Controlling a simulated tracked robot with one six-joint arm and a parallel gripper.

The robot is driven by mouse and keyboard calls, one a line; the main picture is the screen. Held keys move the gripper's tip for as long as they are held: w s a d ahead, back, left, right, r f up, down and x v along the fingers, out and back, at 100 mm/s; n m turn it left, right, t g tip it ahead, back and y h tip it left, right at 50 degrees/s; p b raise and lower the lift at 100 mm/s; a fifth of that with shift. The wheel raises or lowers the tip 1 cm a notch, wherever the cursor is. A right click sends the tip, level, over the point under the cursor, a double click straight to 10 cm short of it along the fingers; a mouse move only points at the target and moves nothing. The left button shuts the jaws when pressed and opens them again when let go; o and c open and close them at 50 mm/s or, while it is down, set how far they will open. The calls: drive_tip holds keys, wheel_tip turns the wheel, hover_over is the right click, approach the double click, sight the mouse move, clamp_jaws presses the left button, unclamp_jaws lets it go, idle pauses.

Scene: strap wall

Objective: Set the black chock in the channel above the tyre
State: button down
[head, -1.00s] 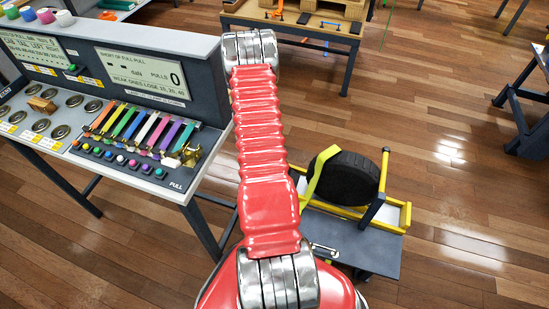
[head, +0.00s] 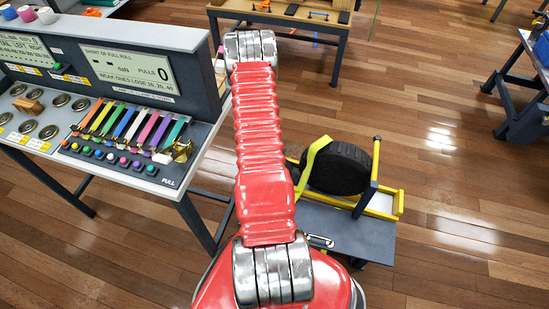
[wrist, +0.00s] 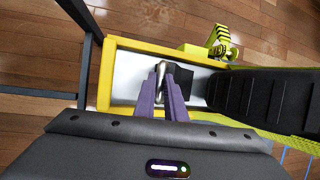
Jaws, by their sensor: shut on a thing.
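In the wrist view my gripper (wrist: 161,88), with purple fingers, is shut on the metal handle of the black chock (wrist: 182,76). The chock is over the white floor of the yellow-edged channel (wrist: 104,75), beside the tyre (wrist: 262,98). I cannot tell whether it touches the floor or the tyre. In the head view the black tyre (head: 338,170) stands in the yellow frame (head: 398,205) with a yellow strap (head: 311,165) over it. The gripper and chock do not show there.
A yellow ratchet (wrist: 219,42) sits at the channel's far edge. A grey console (head: 120,150) with coloured levers stands at the left of the head view. A workbench (head: 290,22) stands behind.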

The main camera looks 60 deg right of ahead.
drive_tip(key=shift+s+a+f, duration=0.1)
drive_tip(key=shift+s, duration=0.05)
drive_tip(key=c, duration=1.7)
unclamp_jaws()
drive_tip(key=shift+c, duration=0.2)
drive_tip(key=v, duration=1.3)
drive_tip(key=shift+r, duration=0.35)
